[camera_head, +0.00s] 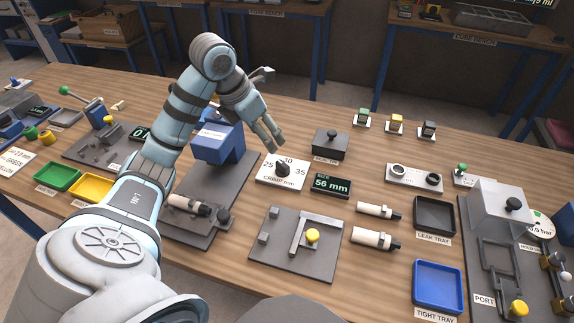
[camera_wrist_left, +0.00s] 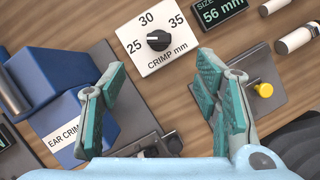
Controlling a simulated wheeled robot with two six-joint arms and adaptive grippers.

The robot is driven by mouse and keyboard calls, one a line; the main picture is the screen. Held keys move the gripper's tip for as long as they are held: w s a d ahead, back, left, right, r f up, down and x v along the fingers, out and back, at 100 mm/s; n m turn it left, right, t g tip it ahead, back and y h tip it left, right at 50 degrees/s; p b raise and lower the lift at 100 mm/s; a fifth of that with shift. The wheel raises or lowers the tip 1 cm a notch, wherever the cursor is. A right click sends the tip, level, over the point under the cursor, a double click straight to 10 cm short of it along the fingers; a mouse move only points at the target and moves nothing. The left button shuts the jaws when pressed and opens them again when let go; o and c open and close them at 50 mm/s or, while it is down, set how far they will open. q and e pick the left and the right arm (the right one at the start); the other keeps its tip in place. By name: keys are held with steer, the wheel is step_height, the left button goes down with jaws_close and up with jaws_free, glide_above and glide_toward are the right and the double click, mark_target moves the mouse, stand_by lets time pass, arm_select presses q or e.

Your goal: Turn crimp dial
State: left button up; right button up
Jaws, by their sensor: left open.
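The crimp dial is a black knob (camera_head: 282,168) on a white plate (camera_head: 270,182) marked 25, 30, 35 and CRIMP mm. The knob also shows in the left wrist view (camera_wrist_left: 158,40), at the top centre beyond the fingertips. I cannot tell for sure which number it points to. My left gripper (camera_head: 270,108) is open and empty, raised above the table near the dial and not touching it. In the left wrist view its teal-padded fingers (camera_wrist_left: 158,78) are spread wide, with bare table between them. My right gripper is not in view.
The blue ear crimp machine (camera_head: 218,145) stands left of the dial. A display reading 56 mm (camera_head: 331,187) is just right of it. A grey lidded box (camera_head: 331,144) stands behind. A grey fixture plate with a yellow knob (camera_head: 312,236) is in front, with white cylinders (camera_head: 376,238) to its right.

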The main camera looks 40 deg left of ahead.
arm_select(q)
steer(key=b, duration=0.3)
glide_toward(282, 163)
steer(key=b+x, duration=0.1)
steer(key=x, duration=0.8)
steer(key=shift+d, duration=0.1)
steer(key=c, duration=1.1)
